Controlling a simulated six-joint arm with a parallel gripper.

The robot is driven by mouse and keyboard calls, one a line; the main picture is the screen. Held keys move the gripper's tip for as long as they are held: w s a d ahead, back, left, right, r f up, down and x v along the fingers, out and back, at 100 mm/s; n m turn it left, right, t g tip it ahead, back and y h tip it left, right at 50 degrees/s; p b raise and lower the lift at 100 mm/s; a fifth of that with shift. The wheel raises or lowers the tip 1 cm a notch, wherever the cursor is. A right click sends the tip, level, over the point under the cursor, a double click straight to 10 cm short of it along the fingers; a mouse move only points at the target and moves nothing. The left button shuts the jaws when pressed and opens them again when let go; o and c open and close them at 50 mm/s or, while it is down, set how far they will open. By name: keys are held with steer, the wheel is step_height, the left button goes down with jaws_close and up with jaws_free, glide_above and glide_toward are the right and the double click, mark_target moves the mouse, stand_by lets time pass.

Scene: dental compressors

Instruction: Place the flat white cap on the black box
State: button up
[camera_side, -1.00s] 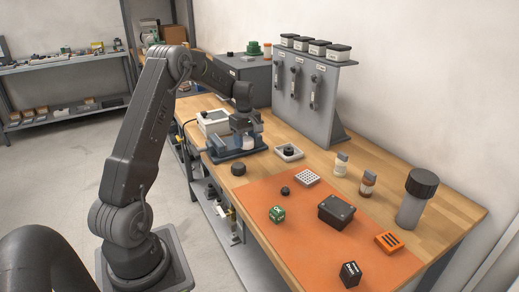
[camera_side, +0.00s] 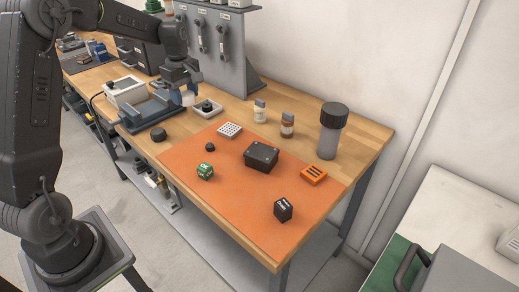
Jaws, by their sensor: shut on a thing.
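My gripper (camera_side: 185,88) points down over the right end of the blue-grey vise (camera_side: 150,112), at the back left of the bench. It is shut on a small white piece (camera_side: 188,99), which looks like the flat white cap. The piece is small and partly hidden by the fingers, and I cannot tell whether it touches the vise. The black box (camera_side: 262,156), low with screws at its lid corners, lies on the orange mat (camera_side: 235,215). Its lid is bare. My gripper is well behind and left of it.
On the mat are a green cube (camera_side: 205,171), a black cube (camera_side: 283,210), an orange slotted block (camera_side: 313,175), a white perforated block (camera_side: 229,129) and a black knob (camera_side: 210,147). Two small bottles (camera_side: 287,124) and a tall black-lidded container (camera_side: 332,130) stand behind.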

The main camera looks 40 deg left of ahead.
steer(key=w+d+r, duration=0.2)
steer(key=d, duration=1.1)
glide_above(260, 150)
steer(key=a, duration=0.1)
steer(key=shift+m, duration=0.4)
steer(key=f, duration=0.6)
steer(key=shift+s, duration=0.2)
steer(key=shift+w+d+f, duration=0.2)
steer(key=shift+d+f, duration=0.15)
steer(key=shift+d, duration=0.05)
steer(key=shift+f, duration=1.95)
steer(key=shift+f, duration=0.1)
steer(key=o, duration=0.9)
step_height(260, 150, up, 12)
steer(key=shift+r, duration=0.2)
